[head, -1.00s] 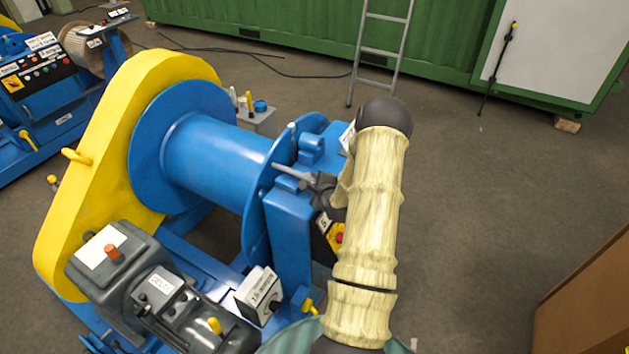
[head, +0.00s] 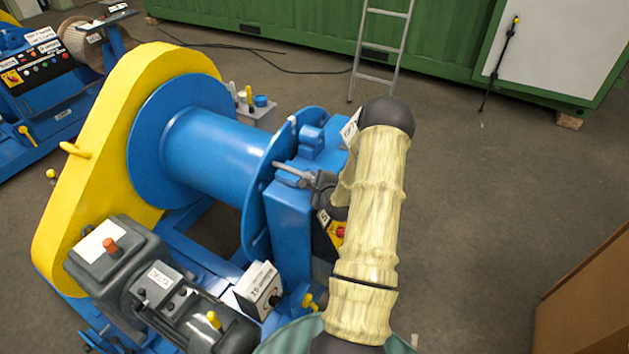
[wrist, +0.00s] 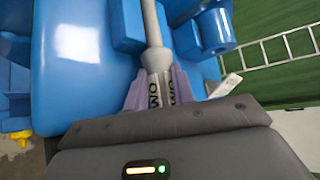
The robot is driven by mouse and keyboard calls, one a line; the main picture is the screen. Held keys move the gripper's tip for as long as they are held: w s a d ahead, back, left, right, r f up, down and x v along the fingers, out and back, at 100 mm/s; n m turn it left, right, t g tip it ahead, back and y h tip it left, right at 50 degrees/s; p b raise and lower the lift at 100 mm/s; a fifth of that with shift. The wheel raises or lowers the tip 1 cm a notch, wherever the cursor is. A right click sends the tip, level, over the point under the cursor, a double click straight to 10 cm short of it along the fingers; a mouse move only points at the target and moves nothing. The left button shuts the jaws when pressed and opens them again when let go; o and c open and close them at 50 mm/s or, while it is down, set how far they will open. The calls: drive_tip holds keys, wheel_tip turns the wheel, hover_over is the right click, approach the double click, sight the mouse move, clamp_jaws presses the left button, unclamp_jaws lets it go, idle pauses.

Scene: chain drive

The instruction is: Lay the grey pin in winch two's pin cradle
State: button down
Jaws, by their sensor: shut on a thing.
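The grey pin (head: 290,168) is in my gripper (head: 318,183), over the top of the blue end stand (head: 290,215) of the near winch. In the wrist view, the purple fingers of my gripper (wrist: 153,88) are shut on the thick, marked end of the grey pin (wrist: 151,30). Its thinner shank points away between two raised blue blocks (wrist: 128,26) on the stand, which look like the cradle. I cannot tell whether the pin touches them or hangs above. The far end of the pin is cut off in the wrist view. No winch number is readable.
The blue drum (head: 215,145) and its flange stand left of my gripper. A blue round boss (wrist: 216,30) rises right of the pin. A red button (head: 340,231) sits below my gripper. Another winch (head: 50,85) is at the far left.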

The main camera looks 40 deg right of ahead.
drive_tip(key=c, duration=1.1)
unclamp_jaws()
drive_tip(key=shift+s+a+f, duration=0.1)
drive_tip(key=shift+f, duration=0.15)
drive_tip(key=shift+s, duration=0.1)
drive_tip(key=v, duration=1.7)
drive_tip(key=shift+r+p, duration=0.4)
